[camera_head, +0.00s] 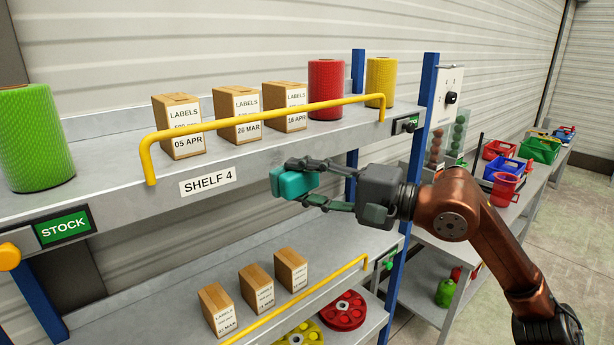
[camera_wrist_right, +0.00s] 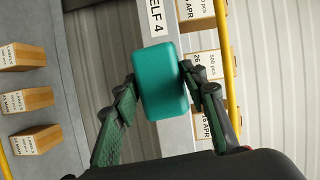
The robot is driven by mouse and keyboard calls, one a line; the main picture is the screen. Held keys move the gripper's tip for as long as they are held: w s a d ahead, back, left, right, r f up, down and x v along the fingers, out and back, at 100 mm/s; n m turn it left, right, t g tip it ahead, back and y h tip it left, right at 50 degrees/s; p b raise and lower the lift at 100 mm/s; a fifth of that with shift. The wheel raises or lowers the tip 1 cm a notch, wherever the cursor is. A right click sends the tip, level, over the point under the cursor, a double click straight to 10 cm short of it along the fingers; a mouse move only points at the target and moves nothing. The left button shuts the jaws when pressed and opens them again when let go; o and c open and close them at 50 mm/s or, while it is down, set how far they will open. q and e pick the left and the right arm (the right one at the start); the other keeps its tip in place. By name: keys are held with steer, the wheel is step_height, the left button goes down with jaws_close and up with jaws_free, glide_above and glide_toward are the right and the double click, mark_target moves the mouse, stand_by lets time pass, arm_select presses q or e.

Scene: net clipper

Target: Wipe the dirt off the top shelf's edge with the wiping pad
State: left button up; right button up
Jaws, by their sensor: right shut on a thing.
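The wiping pad (camera_head: 297,183) is a teal block in my right gripper (camera_head: 291,179). The fingers are closed on its two sides, and the pad also shows between them in the right wrist view (camera_wrist_right: 160,82). I cannot tell whether the pad touches the edge. I can make out no dirt on the visible edge; the pad and gripper may hide part of it. My left gripper is out of view.
A yellow rail (camera_head: 270,115) runs above the top shelf's edge. Several label boxes (camera_head: 237,112), a red roll (camera_head: 326,88), a yellow roll (camera_head: 380,82) and a green roll (camera_head: 32,138) stand behind. The lower shelf (camera_head: 140,305) holds more boxes. A blue post (camera_head: 424,85) stands right.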

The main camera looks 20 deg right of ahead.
steer(key=shift+w+a+p, duration=0.3)
steer(key=shift+w+p, duration=0.05)
steer(key=shift+w, duration=0.4)
steer(key=shift+w+a+p, duration=0.3)
steer(key=shift+w+a, duration=0.05)
steer(key=shift+w, duration=0.45)
steer(key=shift+w+a+p, duration=0.3)
steer(key=shift+w+p, duration=0.05)
steer(key=shift+w, duration=0.4)
steer(key=shift+w+a+p, duration=0.2)
steer(key=shift+w, duration=0.3)
steer(key=shift+w+a+p, duration=0.15)
steer(key=shift+w+p, duration=0.05)
steer(key=shift+w, duration=0.25)
steer(key=shift+w+d+b, duration=0.15)
steer(key=shift+w+d, duration=0.05)
steer(key=shift+d, duration=0.45)
steer(key=shift+w+d+b, duration=0.1)
steer(key=shift+w+d, duration=0.15)
steer(key=shift+d, duration=0.35)
steer(key=shift+w+d+b, duration=0.15)
steer(key=shift+w+d, duration=0.05)
steer(key=shift+d, duration=0.45)
steer(key=shift+w, duration=0.1)
steer(key=shift+a, duration=0.1)
steer(key=shift+s+a, duration=0.35)
steer(key=shift+a, duration=0.55)
steer(key=shift+s+a, duration=0.3)
steer(key=shift+a, duration=0.55)
